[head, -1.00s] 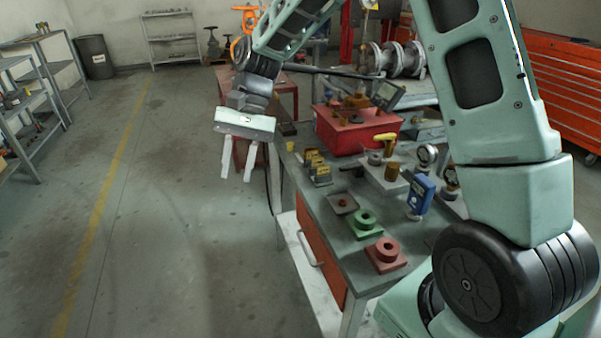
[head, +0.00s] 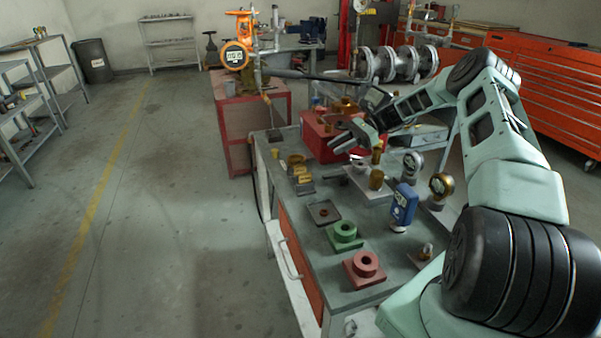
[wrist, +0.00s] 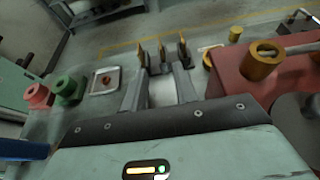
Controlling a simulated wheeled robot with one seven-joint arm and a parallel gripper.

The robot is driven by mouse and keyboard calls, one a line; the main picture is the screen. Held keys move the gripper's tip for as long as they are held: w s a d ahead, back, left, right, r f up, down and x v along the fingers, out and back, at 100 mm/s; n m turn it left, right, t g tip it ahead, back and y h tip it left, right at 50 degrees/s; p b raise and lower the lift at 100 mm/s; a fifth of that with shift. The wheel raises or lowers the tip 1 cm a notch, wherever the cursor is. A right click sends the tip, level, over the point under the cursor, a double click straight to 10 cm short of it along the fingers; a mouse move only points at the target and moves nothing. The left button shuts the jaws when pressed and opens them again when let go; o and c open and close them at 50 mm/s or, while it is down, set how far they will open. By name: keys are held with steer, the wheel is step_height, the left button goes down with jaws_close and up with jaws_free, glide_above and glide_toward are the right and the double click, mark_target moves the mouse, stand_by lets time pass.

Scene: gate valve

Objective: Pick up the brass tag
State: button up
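I cannot tell for sure which piece is the brass tag. A small brownish round piece (head: 323,211) lies in a shallow square tray (head: 332,219) on the bench; it also shows at the left in the wrist view (wrist: 106,80). My gripper (head: 338,136) is open and empty, above the bench in front of the red box. In the wrist view its two fingers (wrist: 160,82) are apart with nothing between them.
The red box (head: 318,146) with a brass-coloured fitting (wrist: 260,60) on top is close to my gripper. A green flanged block (head: 345,237), a red flanged block (head: 365,268), a blue meter (head: 403,205) and gauges (head: 441,186) crowd the bench (head: 300,240).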

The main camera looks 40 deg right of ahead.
mark_target(300, 173)
steer(key=p+x, duration=0.1)
steer(key=x, duration=1.1)
steer(key=shift+p, duration=0.35)
jaws_close()
